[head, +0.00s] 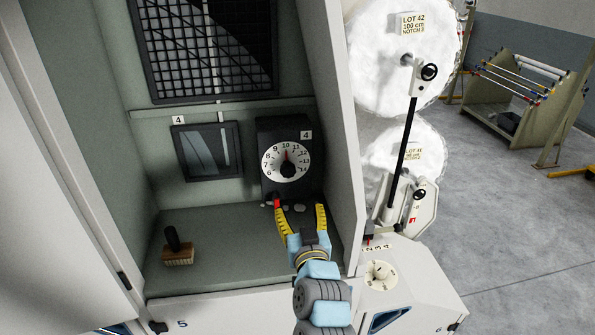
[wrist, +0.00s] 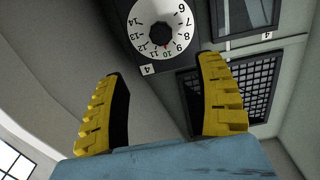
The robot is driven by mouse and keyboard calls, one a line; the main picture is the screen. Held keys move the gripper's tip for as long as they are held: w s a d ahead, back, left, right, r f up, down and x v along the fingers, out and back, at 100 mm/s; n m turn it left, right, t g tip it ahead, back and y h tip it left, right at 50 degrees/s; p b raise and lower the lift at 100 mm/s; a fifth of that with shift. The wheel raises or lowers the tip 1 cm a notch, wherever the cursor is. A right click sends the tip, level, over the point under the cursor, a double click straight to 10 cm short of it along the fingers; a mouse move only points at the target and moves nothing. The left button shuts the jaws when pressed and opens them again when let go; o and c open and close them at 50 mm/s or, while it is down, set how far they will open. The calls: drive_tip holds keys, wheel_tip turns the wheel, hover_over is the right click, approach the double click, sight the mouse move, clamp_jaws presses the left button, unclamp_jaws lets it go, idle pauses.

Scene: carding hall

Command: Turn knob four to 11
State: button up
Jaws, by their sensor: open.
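Knob four (head: 287,170) is a black knob on a white dial (head: 270,166) numbered 6 to 14, on a black box labelled 4. Its red pointer stands upright at about 10. In the wrist view the dial (wrist: 138,20) appears upside down, with the black knob (wrist: 160,33) at its middle and a red mark by the 10. My gripper (head: 299,206) is open and empty, with yellow ridged fingers spread below the dial in the head view. In the wrist view the fingertips (wrist: 162,66) are apart, and neither visibly touches the knob.
A small window (head: 208,152) labelled 4 and a dark grid (head: 207,45) are on the back wall. The cabinet's side wall (head: 333,110) stands close to the right of the dial.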

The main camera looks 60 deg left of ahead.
sight(289, 173)
drive_tip(key=p+x, duration=0.2)
drive_tip(key=x, duration=1.4)
drive_tip(key=shift+w+a+p, duration=0.1)
drive_tip(key=shift+a+p, duration=0.25)
drive_tip(key=shift+f, duration=0.1)
drive_tip(key=c, duration=1.2)
